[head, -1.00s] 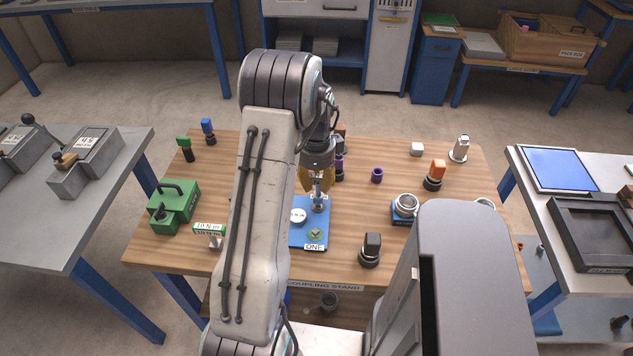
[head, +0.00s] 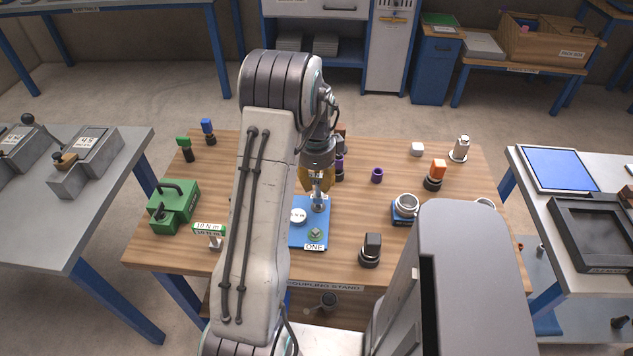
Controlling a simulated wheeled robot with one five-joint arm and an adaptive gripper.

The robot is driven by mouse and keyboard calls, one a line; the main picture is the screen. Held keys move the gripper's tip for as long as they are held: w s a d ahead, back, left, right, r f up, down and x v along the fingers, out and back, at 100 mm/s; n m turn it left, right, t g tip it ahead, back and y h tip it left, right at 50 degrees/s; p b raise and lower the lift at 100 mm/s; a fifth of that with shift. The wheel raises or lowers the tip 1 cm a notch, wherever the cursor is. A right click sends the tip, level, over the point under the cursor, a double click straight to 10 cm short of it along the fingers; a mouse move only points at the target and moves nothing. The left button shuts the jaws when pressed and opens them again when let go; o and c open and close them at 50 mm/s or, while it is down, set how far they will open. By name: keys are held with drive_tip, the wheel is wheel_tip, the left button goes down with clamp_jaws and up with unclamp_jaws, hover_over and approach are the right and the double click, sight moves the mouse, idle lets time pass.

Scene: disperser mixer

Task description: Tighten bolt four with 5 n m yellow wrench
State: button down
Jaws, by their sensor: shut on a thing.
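My gripper (head: 317,183) points down over the far right part of the blue plate (head: 313,245) on the wooden table. It is shut on a yellow wrench (head: 307,180), of which only part shows between arm and plate. A grey cylindrical piece (head: 319,203) stands below it at the plate's far right corner; I cannot tell whether the wrench touches it. A green-topped bolt (head: 315,234) sits at the plate's near right corner by the label ONE (head: 314,247). A round white piece with lettering (head: 298,216) lies mid-plate. My arm hides the plate's left side; no label four is readable.
On the table (head: 345,262) stand a green case (head: 174,207), a 10 N m sign (head: 209,230), a black square-topped piece (head: 371,249), a blue-based round part (head: 404,208) and an orange-topped piece (head: 435,173). A purple ring (head: 377,175) lies right of my gripper.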

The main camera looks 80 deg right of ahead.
sight(318, 196)
drive_tip(key=shift+f+b, duration=1.1)
drive_tip(key=shift+f, duration=0.2)
idle(0.4)
drive_tip(key=c, duration=1.1)
unclamp_jaws()
drive_tip(key=shift+o, duration=0.2)
drive_tip(key=shift+r, duration=0.15)
wheel_tip(318, 196, up, 12)
drive_tip(key=shift+f, duration=0.1)
drive_tip(key=shift+o, duration=0.9)
drive_tip(key=f+b, duration=0.2)
drive_tip(key=f, duration=0.4)
drive_tip(key=shift+s+f, duration=0.15)
drive_tip(key=shift+s, duration=0.05)
drive_tip(key=shift+f, duration=3.65)
